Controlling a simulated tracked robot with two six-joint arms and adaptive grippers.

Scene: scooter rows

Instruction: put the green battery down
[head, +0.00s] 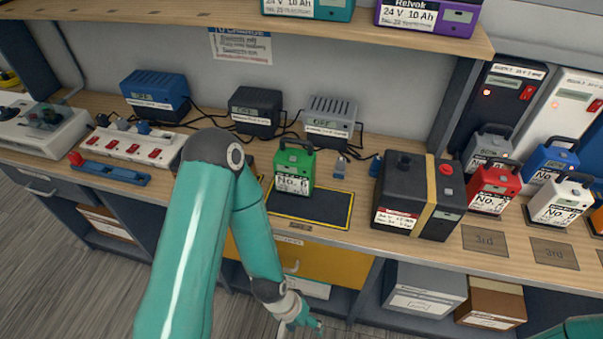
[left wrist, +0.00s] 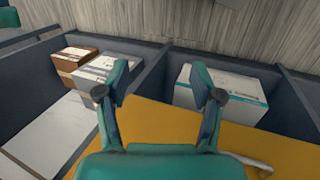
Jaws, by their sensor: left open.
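The green battery (head: 294,172) stands upright on the workbench, at the left back part of a dark mat (head: 325,207) with a yellow border. It has a black handle and a white label. My left gripper (head: 303,322) hangs low in front of the bench, below and apart from the battery, beside the yellow drawer front (head: 262,252). In the left wrist view my left gripper (left wrist: 158,85) is open with nothing between its fingers. The battery is not in that view. My right gripper is not in view.
A black unit with a tan strap (head: 418,195) stands right of the mat. Red (head: 493,188), white and blue batteries stand farther right. Chargers (head: 330,120) and cables line the back. Boxes (left wrist: 225,90) sit on shelves below. The mat's right part is clear.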

